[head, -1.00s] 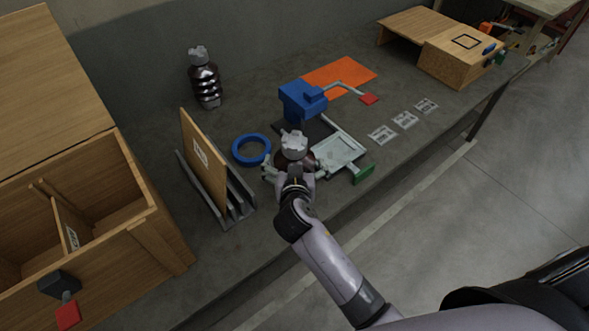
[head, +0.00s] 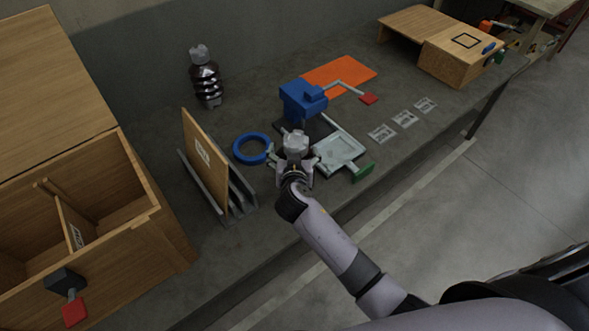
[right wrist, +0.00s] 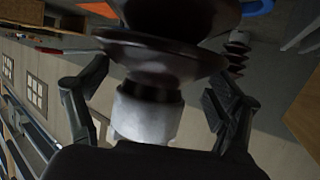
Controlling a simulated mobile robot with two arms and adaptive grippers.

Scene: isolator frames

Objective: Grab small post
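The small post (head: 296,143), dark and ribbed with a pale grey cap, stands on the bench just left of the grey tray. In the right wrist view the post (right wrist: 150,110) is large between the fingers, its grey cap nearest the palm and its dark discs beyond. My right gripper (head: 291,168) is around the cap from the near side. Its two fingers (right wrist: 155,95) are spread, with a gap on each side of the cap. The post's lower body is mostly hidden in the head view. My left gripper is out of view.
A taller dark ribbed post (head: 206,82) stands at the back left. A blue ring (head: 239,158), an upright wooden board in a grey rack (head: 243,199) and a blue device (head: 295,103) are close by. A grey tray (head: 338,150) with a green handle is just right.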

